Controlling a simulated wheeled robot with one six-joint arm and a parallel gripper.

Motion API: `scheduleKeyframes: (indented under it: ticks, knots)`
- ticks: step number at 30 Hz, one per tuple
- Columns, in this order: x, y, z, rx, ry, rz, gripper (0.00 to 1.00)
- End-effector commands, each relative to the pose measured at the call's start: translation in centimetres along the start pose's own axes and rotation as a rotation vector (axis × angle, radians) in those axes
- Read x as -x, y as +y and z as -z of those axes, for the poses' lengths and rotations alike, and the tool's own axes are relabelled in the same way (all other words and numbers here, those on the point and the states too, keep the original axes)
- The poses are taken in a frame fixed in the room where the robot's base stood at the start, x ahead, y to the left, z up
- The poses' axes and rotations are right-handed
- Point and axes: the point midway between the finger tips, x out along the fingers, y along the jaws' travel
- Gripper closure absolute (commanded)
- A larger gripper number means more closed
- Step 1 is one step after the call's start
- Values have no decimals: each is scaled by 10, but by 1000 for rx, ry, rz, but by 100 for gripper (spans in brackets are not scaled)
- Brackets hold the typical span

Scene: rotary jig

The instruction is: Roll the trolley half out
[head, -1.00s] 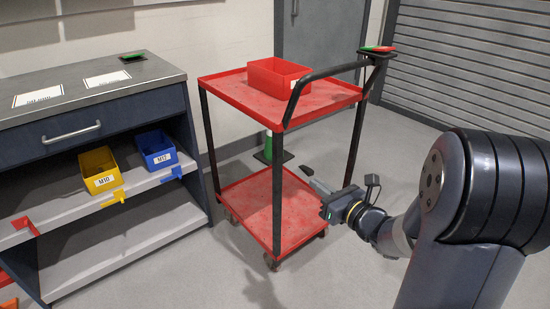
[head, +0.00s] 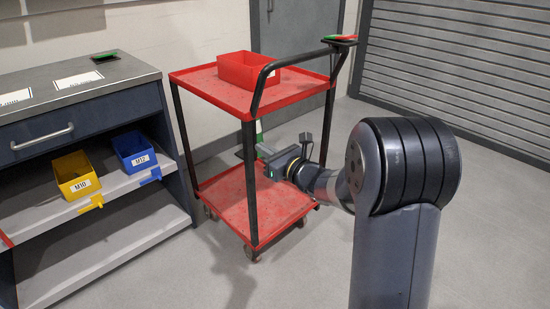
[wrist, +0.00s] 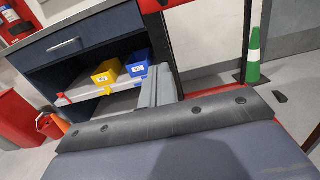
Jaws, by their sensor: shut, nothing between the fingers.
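The trolley (head: 235,205) is red with two shelves, black posts and a bent black handle (head: 290,60). It stands to the right of the workbench on small casters. A red open bin (head: 247,72) sits on its top shelf. My gripper (head: 262,150) is shut and empty. It reaches in from the right between the posts, between the two shelf levels. In the wrist view its fingers (wrist: 157,88) point toward a black post (wrist: 164,45). I cannot tell whether they touch it. The wrist view hides most of the lower shelf.
The workbench (head: 95,92) with a drawer and shelves holds a yellow bin (head: 75,176) and a blue bin (head: 135,152). A green and white cone (wrist: 253,55) stands behind the trolley. A grey door and slatted shutter are behind. Floor in front is open.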

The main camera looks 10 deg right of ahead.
Motion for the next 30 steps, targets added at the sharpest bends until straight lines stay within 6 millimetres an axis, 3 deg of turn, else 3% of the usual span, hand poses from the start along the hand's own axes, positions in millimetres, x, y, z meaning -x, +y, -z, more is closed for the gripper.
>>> scheduleKeyframes:
  ticks: [14, 24, 30]
  knots:
    - [-6, 0, 0, 0, 0, 1, 100]
    - [-26, 0, 3, 1, -1, -1, 100]
    - [-28, 0, -1, -1, -1, 0, 100]
